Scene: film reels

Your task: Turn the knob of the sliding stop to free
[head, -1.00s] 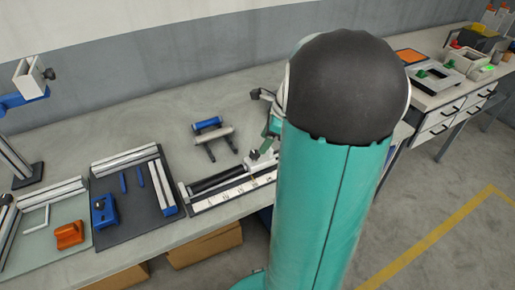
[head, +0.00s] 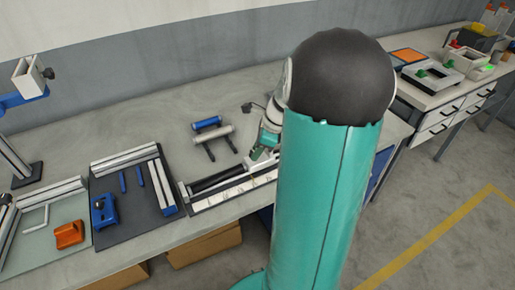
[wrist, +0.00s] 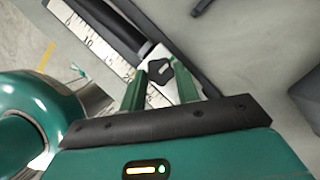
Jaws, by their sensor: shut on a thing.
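The sliding stop (wrist: 188,88) is a pale block on the ruled rail, with a dark lobed knob (wrist: 158,72) on top. In the wrist view the two green fingers of my gripper (wrist: 161,73) stand on either side of the knob and are shut on it. In the head view my gripper (head: 258,154) is at the right part of the rail (head: 222,197), partly hidden behind my arm. The stop is mostly hidden there. No free or locked marking on the knob can be read.
A blue and grey handled piece (head: 212,137) lies behind the rail. A dark board with pale bars and a blue block (head: 104,211) is to the left, then an orange block (head: 69,234).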

